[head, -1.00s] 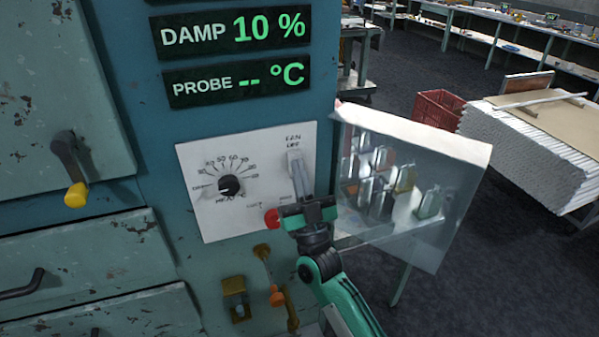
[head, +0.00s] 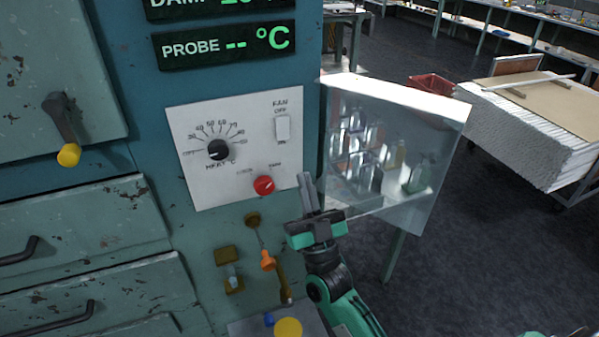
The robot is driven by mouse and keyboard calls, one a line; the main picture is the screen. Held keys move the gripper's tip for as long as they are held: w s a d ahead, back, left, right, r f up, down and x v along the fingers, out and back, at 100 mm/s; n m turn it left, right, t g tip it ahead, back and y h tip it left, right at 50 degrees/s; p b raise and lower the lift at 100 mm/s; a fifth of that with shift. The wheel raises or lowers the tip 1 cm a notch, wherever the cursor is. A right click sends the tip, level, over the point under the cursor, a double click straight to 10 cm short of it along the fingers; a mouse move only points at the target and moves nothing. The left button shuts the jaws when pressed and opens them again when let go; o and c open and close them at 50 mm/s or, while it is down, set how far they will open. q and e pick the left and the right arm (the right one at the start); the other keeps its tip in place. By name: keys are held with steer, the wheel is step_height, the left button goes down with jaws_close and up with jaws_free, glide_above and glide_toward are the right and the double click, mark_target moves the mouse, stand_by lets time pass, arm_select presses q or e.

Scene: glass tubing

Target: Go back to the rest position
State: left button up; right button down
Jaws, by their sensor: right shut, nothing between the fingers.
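My right gripper (head: 306,181) is in the head view, in front of the teal cabinet, just below and right of the white control panel (head: 184,120). Its fingers point up and are shut, with nothing between them. It is apart from the fan switch (head: 283,129), a white rocker at the panel's upper right, and from the red knob (head: 264,185). The black heat dial (head: 218,150) is on the panel's left. My left gripper is not in view.
A clear-fronted box of bottles (head: 395,150) stands right of the cabinet, close to my right gripper. Brass fittings and an orange toggle (head: 268,261) are below the panel. A yellow-knobbed handle (head: 69,155) is on the left. Open floor (head: 480,265) lies at the right.

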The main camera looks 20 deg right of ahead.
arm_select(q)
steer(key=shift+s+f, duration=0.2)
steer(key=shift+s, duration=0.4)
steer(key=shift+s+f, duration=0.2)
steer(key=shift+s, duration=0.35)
arm_select(e)
steer(key=shift+v, duration=0.75)
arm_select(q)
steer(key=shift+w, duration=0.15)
